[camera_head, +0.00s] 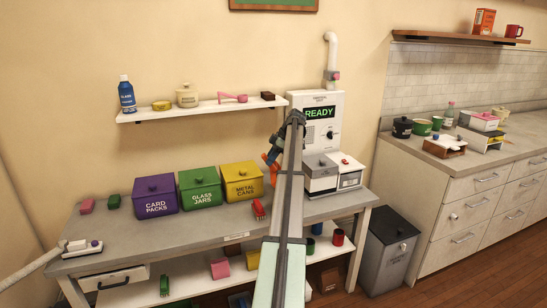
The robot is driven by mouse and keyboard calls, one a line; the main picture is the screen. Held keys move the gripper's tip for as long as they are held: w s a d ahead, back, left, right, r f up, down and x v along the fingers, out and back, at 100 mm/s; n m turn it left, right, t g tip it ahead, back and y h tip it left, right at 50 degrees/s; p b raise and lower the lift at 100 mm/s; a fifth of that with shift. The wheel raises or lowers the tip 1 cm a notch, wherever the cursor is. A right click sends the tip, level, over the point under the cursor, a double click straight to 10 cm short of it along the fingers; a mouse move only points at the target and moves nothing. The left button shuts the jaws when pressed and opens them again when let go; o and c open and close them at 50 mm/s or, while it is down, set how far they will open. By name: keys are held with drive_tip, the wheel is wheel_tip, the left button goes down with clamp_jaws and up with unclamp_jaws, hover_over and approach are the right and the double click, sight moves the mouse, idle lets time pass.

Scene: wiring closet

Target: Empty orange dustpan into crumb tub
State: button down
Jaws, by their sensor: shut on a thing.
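My arm reaches up the middle of the picture to the front of the grey-white machine (327,105). My gripper (275,146) is small and partly hidden by the arm, just left of the machine. It is shut on an orange thing (270,160), which looks like the orange dustpan, held above the workbench. The dustpan's shape and anything in it are too small to tell. I cannot make out a tub marked for crumbs. A dark grey bin (388,252) with a lid stands on the floor right of the workbench; its label is unreadable.
Purple (155,197), green (200,190) and yellow (242,186) lidded bins stand on the workbench (130,240). A red item (258,209) lies before the yellow bin. A white wall shelf (205,109) holds small things. A counter (480,160) stands right.

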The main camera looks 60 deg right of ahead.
drive_tip(key=w+a+f+n+g+h, duration=0.1)
drive_tip(key=w+a+f+g+h, duration=0.2)
drive_tip(key=f, duration=0.3)
drive_tip(key=w+a+f+n+g+h, duration=0.1)
drive_tip(key=w+a+f+g+h, duration=0.2)
drive_tip(key=f+g, duration=0.3)
drive_tip(key=shift+w+a, duration=0.4)
drive_tip(key=shift+a, duration=0.45)
drive_tip(key=shift+f, duration=0.1)
